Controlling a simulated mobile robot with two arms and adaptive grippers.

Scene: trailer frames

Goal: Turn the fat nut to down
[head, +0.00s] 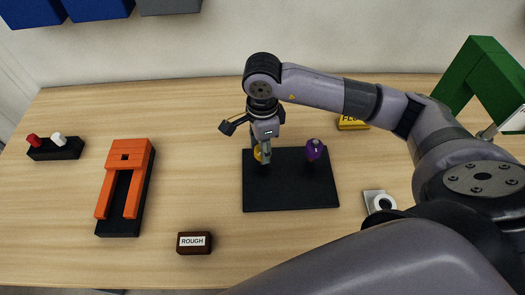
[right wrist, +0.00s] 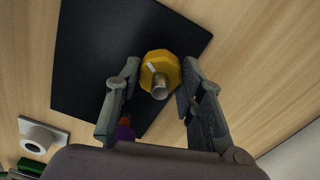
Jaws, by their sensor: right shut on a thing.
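A yellow nut (head: 257,154) sits around a metal bolt at the left of a black board (head: 290,200). It also shows in the right wrist view (right wrist: 158,58), with a short white mark on its face, toward the upper left of the bolt end (right wrist: 160,89). My right gripper (head: 262,152) is over it, with one finger on each side, shut on it. In the right wrist view the fingers (right wrist: 160,78) flank the nut. A purple nut (head: 313,150) stands at the right of the board, partly hidden in the wrist view. My left gripper is out of view.
An orange and black fixture (head: 125,180) and a black block with red and white knobs (head: 55,147) are at left. A brown "ROUGH" block (head: 194,243) lies in front. A grey plate with a white ring (head: 380,203) is right of the board.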

